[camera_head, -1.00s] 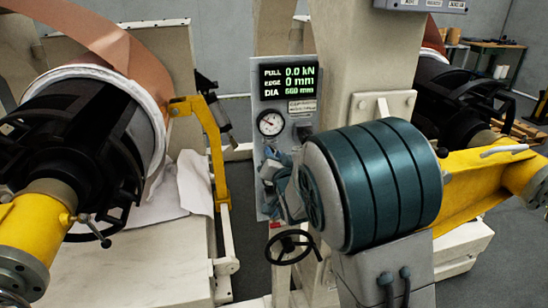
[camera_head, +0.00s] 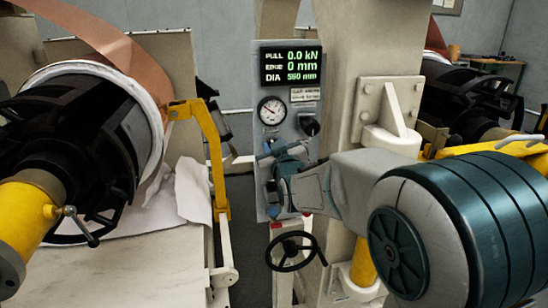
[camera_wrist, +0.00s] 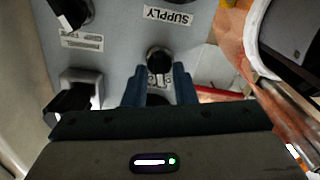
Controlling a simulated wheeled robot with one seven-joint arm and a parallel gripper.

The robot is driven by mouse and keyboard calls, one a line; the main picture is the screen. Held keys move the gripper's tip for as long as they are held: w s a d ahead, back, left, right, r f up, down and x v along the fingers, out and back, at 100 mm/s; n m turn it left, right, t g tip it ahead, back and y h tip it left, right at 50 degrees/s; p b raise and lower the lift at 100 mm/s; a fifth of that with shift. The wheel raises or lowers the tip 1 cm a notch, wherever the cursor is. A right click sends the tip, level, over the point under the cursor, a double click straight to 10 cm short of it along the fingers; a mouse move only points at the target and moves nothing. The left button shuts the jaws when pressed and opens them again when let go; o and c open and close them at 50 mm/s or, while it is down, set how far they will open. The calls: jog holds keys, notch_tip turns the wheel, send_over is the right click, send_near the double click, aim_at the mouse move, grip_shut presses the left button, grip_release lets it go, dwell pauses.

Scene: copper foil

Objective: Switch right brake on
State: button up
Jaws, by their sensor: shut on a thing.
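The grey control panel (camera_head: 265,194) stands in the middle of the head view, with a display, a gauge and switches. My gripper (camera_head: 272,150) reaches its lower part from the right. In the wrist view, my gripper's two blue fingers (camera_wrist: 160,84) are shut on a small black knob (camera_wrist: 158,60) on the panel. The knob's setting cannot be told. My wrist and arm hide part of the panel's lower right in the head view.
A roll of copper foil (camera_head: 88,30) on a black core is at the left, beside a yellow bracket (camera_head: 214,150). A beige column (camera_head: 350,60) stands right behind the panel.

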jog(key=shift+a+f+n+b, duration=0.1)
jog(key=shift+n+b, duration=0.7)
jog(key=shift+n, duration=0.5)
jog(key=o, duration=0.6)
jog(key=shift+s, duration=0.15)
jog(key=v, duration=1.3)
jog(key=shift+s, duration=0.3)
